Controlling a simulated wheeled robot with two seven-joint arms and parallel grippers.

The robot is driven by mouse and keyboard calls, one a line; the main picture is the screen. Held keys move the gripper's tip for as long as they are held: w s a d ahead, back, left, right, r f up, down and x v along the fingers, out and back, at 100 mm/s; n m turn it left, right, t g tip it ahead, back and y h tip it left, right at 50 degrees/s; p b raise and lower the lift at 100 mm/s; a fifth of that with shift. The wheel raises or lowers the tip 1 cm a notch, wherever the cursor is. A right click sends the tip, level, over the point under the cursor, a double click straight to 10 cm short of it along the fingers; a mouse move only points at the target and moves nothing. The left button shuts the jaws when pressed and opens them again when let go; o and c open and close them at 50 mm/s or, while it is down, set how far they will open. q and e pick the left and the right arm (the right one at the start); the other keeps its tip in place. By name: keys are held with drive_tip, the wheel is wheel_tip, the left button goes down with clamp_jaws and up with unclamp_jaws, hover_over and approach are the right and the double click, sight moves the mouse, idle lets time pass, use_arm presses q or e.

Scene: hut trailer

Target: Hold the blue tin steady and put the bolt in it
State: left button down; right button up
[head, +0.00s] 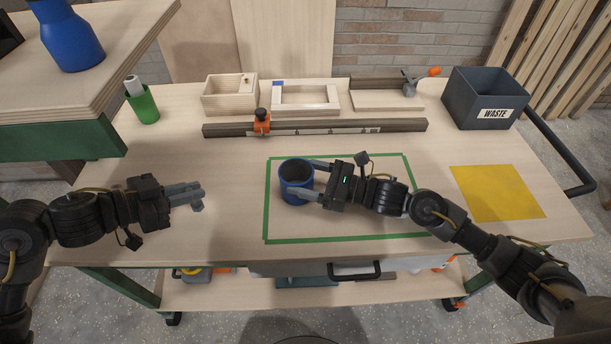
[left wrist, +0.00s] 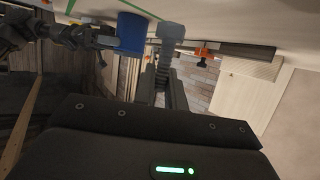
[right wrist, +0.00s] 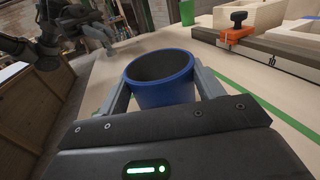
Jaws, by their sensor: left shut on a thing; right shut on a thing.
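The blue tin (head: 296,186) stands upright on the table inside the green tape outline, near its left side. My right gripper (head: 311,180) is shut on the tin, one finger on each side; the right wrist view shows its dark open top (right wrist: 160,66). My left gripper (head: 199,194) is shut on the grey bolt (head: 197,206), held above the table to the left of the tin and apart from it. In the left wrist view the bolt's head (left wrist: 170,31) shows at the fingertips, with the tin (left wrist: 132,32) beyond to the left.
A green cup (head: 144,106), a wooden box (head: 230,96), a wooden frame (head: 305,97) and a long rail with an orange clamp (head: 262,122) stand at the back. A dark waste bin (head: 484,97) and a yellow sheet (head: 497,192) are at the right. The table between bolt and tin is clear.

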idle(0.5)
use_arm(q)
drive_tip(key=w+d+r+m+g+h, duration=0.1)
drive_tip(key=w+d+r+m+g, duration=0.15)
drive_tip(key=d, duration=0.35)
drive_tip(key=w+d+r+m+g+h, duration=0.1)
drive_tip(key=w+d+r, duration=0.15)
drive_tip(key=d, duration=0.25)
wheel_tip(320, 180, up, 3)
drive_tip(key=m+g, duration=0.3)
hover_over(295, 171)
drive_tip(key=s, duration=0.4)
drive_tip(key=shift+w+r+h, duration=0.2)
drive_tip(key=shift+h, duration=0.1)
drive_tip(key=shift+n, duration=0.25)
drive_tip(key=shift+f, duration=1.95)
drive_tip(key=shift+f, duration=3.45)
drive_tip(key=c, duration=1.4)
unclamp_jaws()
